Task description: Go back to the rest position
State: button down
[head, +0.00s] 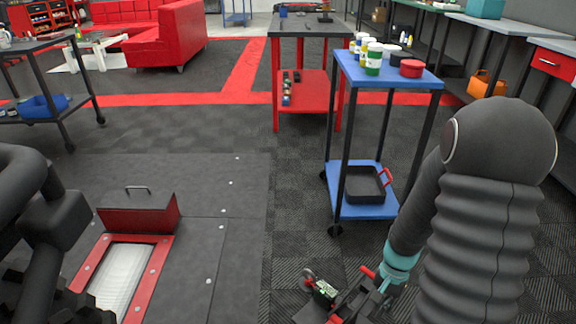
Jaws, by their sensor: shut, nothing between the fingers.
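My gripper (322,297) is at the bottom centre of the head view, at the end of my dark arm, held low over the black ribbed floor. A teal ring shows at the wrist above it. Its fingers are shut with nothing between them. The lower parts of the gripper are partly cut off by the picture's bottom edge.
A blue-topped cart (388,75) with bottles and a red tin stands ahead; its lower shelf holds a black tray (364,184). At left, a red-framed floor opening (80,279) has its red lid (140,214) raised. Floor (300,180) between them is clear.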

jog(key=s+a+r+n+t, duration=0.2)
jog(key=s+r, duration=0.1)
jog(key=r, duration=0.7)
jog(key=s+a+r+n+t+h, duration=0.1)
jog(key=s+a+r+n+t, duration=0.2)
jog(key=r, duration=0.7)
jog(key=s+a+r+n+t, duration=0.2)
jog(key=s+r+t, duration=0.1)
jog(key=r, duration=0.7)
jog(key=shift+s+a+r+n+h, duration=0.15)
jog(key=shift+a+n+h, duration=0.15)
jog(key=shift+a, duration=0.05)
